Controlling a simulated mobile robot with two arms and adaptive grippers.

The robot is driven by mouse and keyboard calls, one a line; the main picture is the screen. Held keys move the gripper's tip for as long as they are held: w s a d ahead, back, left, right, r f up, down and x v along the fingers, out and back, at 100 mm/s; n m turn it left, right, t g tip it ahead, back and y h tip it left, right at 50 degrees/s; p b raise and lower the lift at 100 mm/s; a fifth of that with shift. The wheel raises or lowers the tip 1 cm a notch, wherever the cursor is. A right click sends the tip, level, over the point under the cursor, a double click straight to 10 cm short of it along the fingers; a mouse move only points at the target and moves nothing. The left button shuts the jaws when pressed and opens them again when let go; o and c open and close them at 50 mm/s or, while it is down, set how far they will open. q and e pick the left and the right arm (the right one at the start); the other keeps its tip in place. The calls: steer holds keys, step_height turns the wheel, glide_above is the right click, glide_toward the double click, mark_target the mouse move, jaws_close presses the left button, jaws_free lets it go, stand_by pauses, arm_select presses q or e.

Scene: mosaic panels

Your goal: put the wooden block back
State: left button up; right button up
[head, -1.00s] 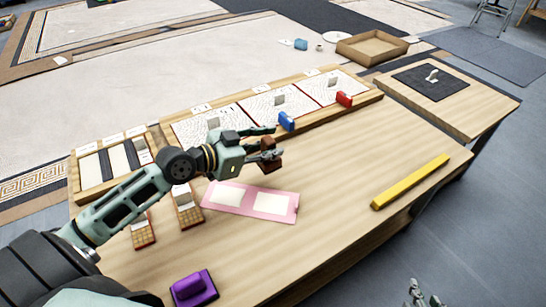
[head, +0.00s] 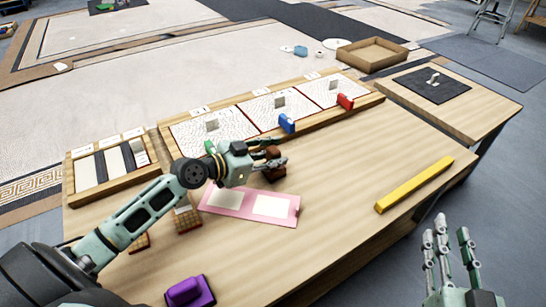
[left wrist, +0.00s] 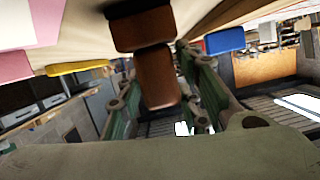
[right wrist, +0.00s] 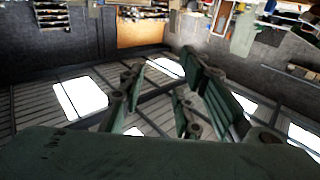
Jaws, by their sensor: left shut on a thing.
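The brown wooden block (head: 273,170) is in my left gripper (head: 271,158), just beyond the pink board in the head view. In the left wrist view its darker wide part (left wrist: 142,28) and a narrower reddish-brown part (left wrist: 157,78) show between the fingers. My left gripper is shut on it; the fingers partly hide it in the head view. I cannot tell whether it touches the table. My right gripper (head: 452,255) is open and empty at the lower right, off the table's edge. Its spread fingers also show in the right wrist view (right wrist: 155,100).
A wooden tray with three textured panels (head: 330,92) runs along the back. Blue (head: 287,123) and red (head: 345,102) blocks stand at its front edge. A pink board (head: 248,203), purple block (head: 190,292) and yellow bar (head: 414,184) lie on the table. The right-centre is clear.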

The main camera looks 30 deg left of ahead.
mark_target(269, 157)
steer(key=shift+r, duration=0.15)
arm_select(q)
steer(key=o, duration=1.2)
steer(key=shift+o, duration=0.2)
steer(key=shift+f, duration=0.1)
arm_select(e)
steer(key=shift+r+t, duration=0.3)
steer(key=shift+r, duration=0.1)
arm_select(q)
steer(key=shift+s+a, duration=0.1)
steer(key=shift+s, duration=0.05)
steer(key=v, duration=0.6)
steer(key=shift+s+a+r, duration=0.2)
steer(key=shift+s+r, duration=0.1)
steer(key=shift+s, duration=0.2)
arm_select(e)
steer(key=shift+d+f+g, duration=0.1)
steer(key=shift+f+g, duration=0.4)
steer(key=shift+f, duration=0.55)
